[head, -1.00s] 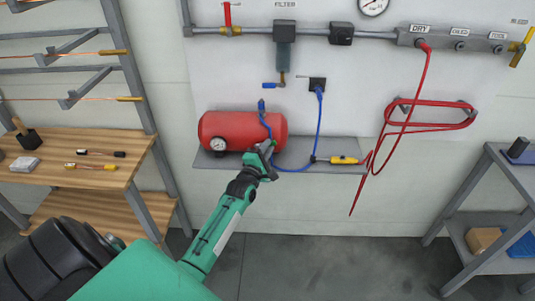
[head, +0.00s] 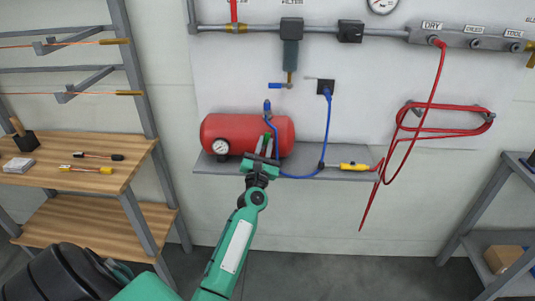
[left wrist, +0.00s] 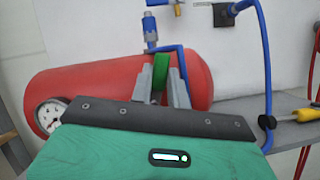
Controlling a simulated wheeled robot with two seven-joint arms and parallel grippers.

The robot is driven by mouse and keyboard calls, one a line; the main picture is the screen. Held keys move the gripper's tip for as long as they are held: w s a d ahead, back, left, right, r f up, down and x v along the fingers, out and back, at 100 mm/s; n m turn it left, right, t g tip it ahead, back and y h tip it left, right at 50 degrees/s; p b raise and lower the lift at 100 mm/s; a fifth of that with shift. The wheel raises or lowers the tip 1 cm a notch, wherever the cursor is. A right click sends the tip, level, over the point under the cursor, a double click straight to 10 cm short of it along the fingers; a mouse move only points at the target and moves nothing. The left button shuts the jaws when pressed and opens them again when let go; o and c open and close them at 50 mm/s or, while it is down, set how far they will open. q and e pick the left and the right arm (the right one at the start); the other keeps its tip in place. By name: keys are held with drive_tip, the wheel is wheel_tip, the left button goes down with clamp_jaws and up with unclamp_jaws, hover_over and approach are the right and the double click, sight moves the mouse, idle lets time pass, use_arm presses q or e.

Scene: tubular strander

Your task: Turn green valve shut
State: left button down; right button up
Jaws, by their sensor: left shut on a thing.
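The green valve (left wrist: 160,72) shows in the left wrist view as a narrow upright green piece in front of the red tank (left wrist: 95,85). My left gripper (left wrist: 163,85) is shut on it, with one grey finger on each side. In the head view my left gripper (head: 263,150) reaches up to the front of the red tank (head: 228,130), and the fingers hide most of the valve. My right gripper is not in view.
The tank sits on a grey wall shelf (head: 330,173) with a pressure gauge (head: 221,147) at its left. A blue hose (head: 327,125) runs close by on the right. A yellow-handled tool (head: 355,167) and a coiled red hose (head: 440,130) are further right. A wooden bench (head: 100,180) stands left.

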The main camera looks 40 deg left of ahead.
use_arm(q)
drive_tip(key=shift+s+a+n+g+y+b, duration=0.15)
drive_tip(key=shift+n+g+y+b, duration=0.2)
drive_tip(key=shift+n, duration=0.5)
drive_tip(key=shift+s+a+n+g+y+b, duration=0.15)
drive_tip(key=shift+n+y+b, duration=0.25)
drive_tip(key=shift+n, duration=0.5)
drive_tip(key=shift+a+n+g+y+b, duration=0.25)
drive_tip(key=shift+n+y, duration=0.2)
drive_tip(key=shift+n, duration=0.4)
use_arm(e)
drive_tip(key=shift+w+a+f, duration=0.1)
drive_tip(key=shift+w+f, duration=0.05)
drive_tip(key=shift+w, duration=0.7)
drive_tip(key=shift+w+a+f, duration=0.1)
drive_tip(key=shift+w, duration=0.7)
use_arm(q)
drive_tip(key=shift+d, duration=0.1)
drive_tip(key=c, duration=1.3)
unclamp_jaws()
drive_tip(key=shift+c, duration=0.2)
drive_tip(key=shift+r, duration=0.1)
